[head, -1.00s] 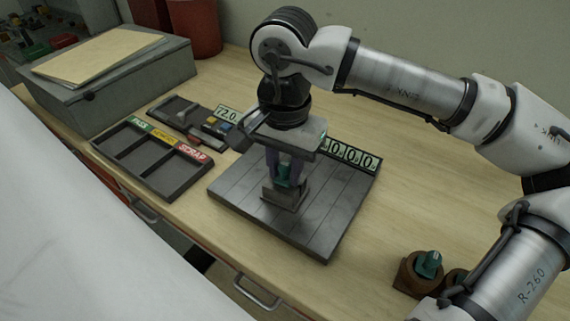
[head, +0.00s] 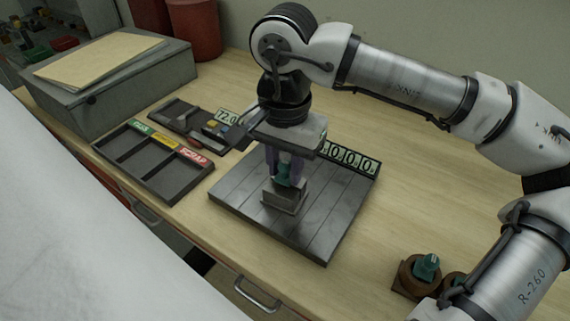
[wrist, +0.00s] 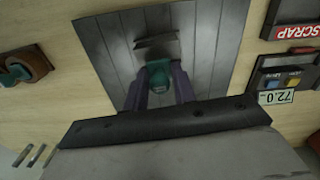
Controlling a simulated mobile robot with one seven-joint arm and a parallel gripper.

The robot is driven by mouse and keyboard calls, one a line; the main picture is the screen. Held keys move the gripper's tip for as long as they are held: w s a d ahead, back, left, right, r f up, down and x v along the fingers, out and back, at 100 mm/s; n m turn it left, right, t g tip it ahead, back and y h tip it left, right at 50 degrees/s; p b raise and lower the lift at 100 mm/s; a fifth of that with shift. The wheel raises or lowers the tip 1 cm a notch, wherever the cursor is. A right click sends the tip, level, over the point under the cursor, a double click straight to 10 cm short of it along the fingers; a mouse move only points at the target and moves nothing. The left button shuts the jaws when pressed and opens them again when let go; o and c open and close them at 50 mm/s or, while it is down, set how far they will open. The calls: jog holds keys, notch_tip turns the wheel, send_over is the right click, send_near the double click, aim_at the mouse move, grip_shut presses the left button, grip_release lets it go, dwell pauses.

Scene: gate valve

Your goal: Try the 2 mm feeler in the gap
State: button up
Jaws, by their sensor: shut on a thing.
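My gripper (head: 284,180) points down over the dark grooved plate, its purple fingers shut on a teal piece (head: 284,170). The teal piece also shows between the fingers in the wrist view (wrist: 159,76). A grey metal block (head: 284,199) stands on the plate directly below; I cannot tell whether the teal piece touches it. In the wrist view, the block (wrist: 157,43) shows as a pale edge beyond the fingertips. Small blue and yellow pieces (head: 214,126) lie in a dark tray by the 72.0 display. I cannot make out a 2 mm feeler or the gap.
The grooved plate (head: 235,190) has a digit display (head: 352,158) at its back edge. A sorting tray (head: 150,162) with labelled compartments, one marked SCRAP, lies left. Brown holders with teal-topped parts (head: 426,267) stand front right. A grey box (head: 110,90) stands back left.

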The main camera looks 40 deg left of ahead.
jog(key=shift+r+p, duration=0.75)
jog(key=shift+r, duration=0.65)
jog(key=shift+r, duration=0.15)
jog(key=shift+r+p, duration=1.65)
jog(key=shift+r, duration=0.75)
jog(key=shift+f, duration=0.15)
